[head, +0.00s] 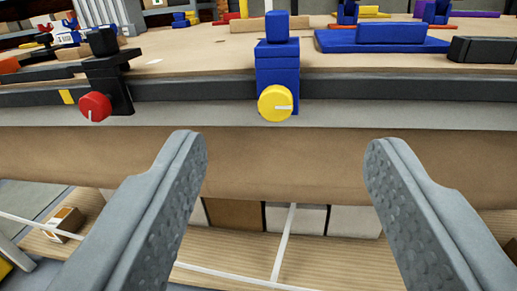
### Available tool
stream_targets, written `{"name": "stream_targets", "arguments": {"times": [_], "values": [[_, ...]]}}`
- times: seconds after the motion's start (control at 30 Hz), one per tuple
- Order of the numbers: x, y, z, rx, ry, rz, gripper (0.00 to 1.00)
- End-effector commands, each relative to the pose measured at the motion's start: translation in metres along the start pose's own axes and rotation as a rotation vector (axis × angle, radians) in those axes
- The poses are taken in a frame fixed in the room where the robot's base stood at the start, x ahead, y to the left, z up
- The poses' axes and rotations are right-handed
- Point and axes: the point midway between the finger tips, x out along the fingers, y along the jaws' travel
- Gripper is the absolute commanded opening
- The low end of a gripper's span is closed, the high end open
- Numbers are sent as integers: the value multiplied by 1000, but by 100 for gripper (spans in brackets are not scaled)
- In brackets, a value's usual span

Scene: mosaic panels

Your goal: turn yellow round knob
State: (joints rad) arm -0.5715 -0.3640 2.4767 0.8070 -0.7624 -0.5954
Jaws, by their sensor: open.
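The yellow round knob (276,103) is on the front of a blue block mount (277,62) at the table's front edge. A white mark on the knob points to the right. My gripper (286,158) is open and empty, with its two grey fingers wide apart in the lower part of the view. The knob appears above the gap between the fingertips, and neither finger touches it.
A red round knob (95,107) on a black mount (108,75) is to the left on the same edge. A blue panel (381,41) and a black block (483,49) lie on the tabletop (195,53) to the right. The space before the yellow knob looks clear.

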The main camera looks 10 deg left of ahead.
Motion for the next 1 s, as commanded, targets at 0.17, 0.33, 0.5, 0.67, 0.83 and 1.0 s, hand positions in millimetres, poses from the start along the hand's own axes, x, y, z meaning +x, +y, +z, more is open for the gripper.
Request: {"name": "stream_targets", "arguments": {"times": [0.17, 0.33, 0.5, 0.67, 0.83, 1.0], "values": [[2, -20, 37, -51, -26, 55, 56], [1, -24, 49, -73, -33, 83, 56], [13, -23, 50, -76, -34, 88, 56], [36, -20, 51, -75, -35, 89, 56], [66, -18, 52, -75, -34, 87, 56], [95, -15, 53, -74, -34, 88, 56]]}}
